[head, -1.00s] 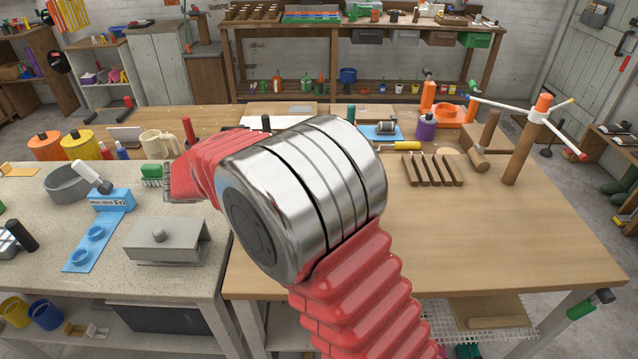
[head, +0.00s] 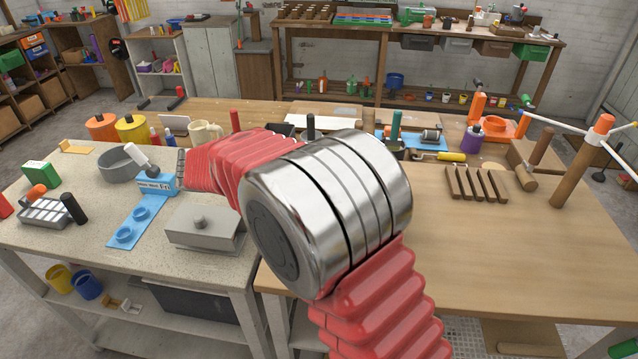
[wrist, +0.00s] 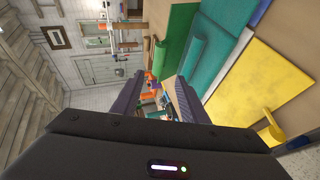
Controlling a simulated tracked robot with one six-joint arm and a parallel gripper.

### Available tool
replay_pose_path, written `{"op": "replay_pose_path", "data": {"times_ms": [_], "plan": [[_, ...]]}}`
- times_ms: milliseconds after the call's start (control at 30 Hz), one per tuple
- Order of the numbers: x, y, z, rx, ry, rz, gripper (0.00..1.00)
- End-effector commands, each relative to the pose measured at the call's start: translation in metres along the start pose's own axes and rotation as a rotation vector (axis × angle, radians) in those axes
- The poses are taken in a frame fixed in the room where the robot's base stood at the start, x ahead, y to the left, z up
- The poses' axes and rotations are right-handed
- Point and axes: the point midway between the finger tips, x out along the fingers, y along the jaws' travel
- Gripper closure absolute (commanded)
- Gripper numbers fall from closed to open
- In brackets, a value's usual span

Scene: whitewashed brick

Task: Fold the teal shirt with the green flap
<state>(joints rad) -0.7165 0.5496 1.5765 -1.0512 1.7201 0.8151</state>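My gripper (wrist: 158,85) shows in the wrist view with its two dark fingers apart and nothing seen between them. In the head view my arm hides the gripper. In the wrist view, teal material (wrist: 225,38) lies to the right of the fingers, with a teal roll (wrist: 198,62) beside it and a flat green piece (wrist: 180,35) next to that. I cannot tell whether any of these is the teal shirt or its green flap. They are apart from my fingers. No shirt can be made out in the head view.
The right wooden table (head: 500,240) has a bare front area, with dark slats (head: 476,184) and a wooden post (head: 580,170) further back. The left speckled table (head: 75,215) holds a grey lidded box (head: 205,226) and a blue stand (head: 140,215). A yellow sheet (wrist: 268,70) lies beyond the teal material.

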Motion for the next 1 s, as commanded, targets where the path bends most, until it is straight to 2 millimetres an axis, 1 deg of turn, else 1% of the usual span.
{"op": "replay_pose_path", "data": {"times_ms": [33, 167, 267, 367, 467, 600, 800, 1000], "plan": [[0.0, 0.0, 0.0, 0.0, 0.0, 0.0, 0.6], [0.002, 0.002, 0.001, -0.001, -0.003, -0.005, 0.69], [0.007, 0.006, 0.005, -0.006, -0.015, -0.025, 0.76], [0.018, 0.015, 0.013, -0.013, -0.037, -0.068, 0.83], [0.032, 0.027, 0.026, -0.025, -0.066, -0.131, 0.9], [0.052, 0.043, 0.05, -0.038, -0.105, -0.24, 1.0], [0.075, 0.061, 0.087, -0.038, -0.141, -0.399, 1.0], [0.09, 0.073, 0.125, -0.02, -0.153, -0.553, 1.0]]}}
